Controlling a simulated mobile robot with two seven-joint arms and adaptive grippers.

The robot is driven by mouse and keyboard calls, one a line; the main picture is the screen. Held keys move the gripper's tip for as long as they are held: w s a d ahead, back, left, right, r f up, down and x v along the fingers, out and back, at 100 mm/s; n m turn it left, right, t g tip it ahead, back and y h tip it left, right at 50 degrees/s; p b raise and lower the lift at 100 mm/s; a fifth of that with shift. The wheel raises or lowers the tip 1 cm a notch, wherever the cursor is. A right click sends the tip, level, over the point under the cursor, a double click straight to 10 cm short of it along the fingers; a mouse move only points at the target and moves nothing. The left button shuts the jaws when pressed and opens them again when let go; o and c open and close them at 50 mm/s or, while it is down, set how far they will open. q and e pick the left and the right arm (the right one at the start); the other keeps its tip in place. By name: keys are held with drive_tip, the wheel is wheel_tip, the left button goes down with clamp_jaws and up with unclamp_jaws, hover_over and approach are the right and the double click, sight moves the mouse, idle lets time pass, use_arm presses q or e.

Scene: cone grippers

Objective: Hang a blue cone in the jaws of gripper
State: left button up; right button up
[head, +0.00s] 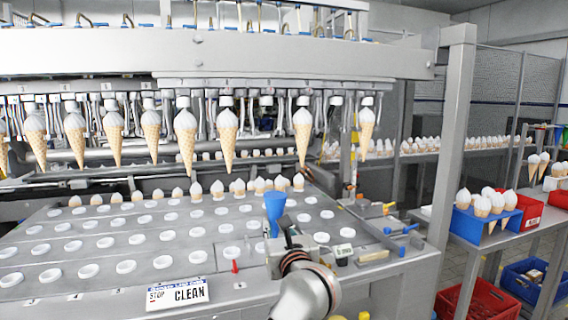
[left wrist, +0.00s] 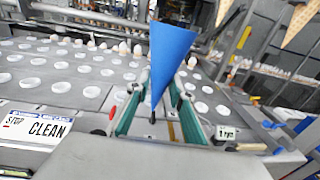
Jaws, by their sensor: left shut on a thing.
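A blue cone (head: 274,206) stands wide end up above the right part of the perforated metal table. It also shows in the left wrist view (left wrist: 170,58), leaning slightly, its tip down between the fingers. My left gripper (head: 284,236) is shut on the lower part of the cone; its green-edged fingers (left wrist: 152,108) lie on both sides of it. Above, the machine's row of jaws holds several wafer cones with white tops, such as one cone (head: 228,136) and another (head: 303,136). The jaw position (head: 266,102) between these two shows no cone. My right gripper is not in view.
The table (head: 110,248) has rows of white-rimmed holes, with several cones in the back rows. A CLEAN sign (head: 178,294) stands at its front edge. A metal post (head: 452,140) rises at right. A blue tray of cones (head: 484,226) is beyond it.

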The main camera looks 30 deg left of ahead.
sight(278, 193)
use_arm(q)
drive_tip(key=r+g, duration=0.1)
drive_tip(key=r, duration=0.2)
drive_tip(key=w+r+n+g+y, duration=0.1)
drive_tip(key=r, duration=0.2)
drive_tip(key=w+a+r+n+y, duration=0.1)
drive_tip(key=r, duration=0.3)
drive_tip(key=shift+w+g, duration=0.1)
drive_tip(key=shift+g, duration=0.3)
drive_tip(key=shift+n+g+y, duration=0.4)
drive_tip(key=shift+n+g, duration=0.1)
drive_tip(key=r, duration=0.3)
drive_tip(key=d+r, duration=0.1)
drive_tip(key=r, duration=0.2)
drive_tip(key=shift+w+d, duration=0.1)
drive_tip(key=shift+w, duration=0.05)
drive_tip(key=shift+d+r, duration=0.2)
drive_tip(key=shift+r, duration=0.3)
drive_tip(key=shift+f, duration=0.1)
drive_tip(key=shift+w+a, duration=0.15)
drive_tip(key=x, duration=0.4)
drive_tip(key=w+x, duration=0.1)
drive_tip(key=shift+w+b, duration=0.2)
drive_tip(key=shift+b, duration=0.15)
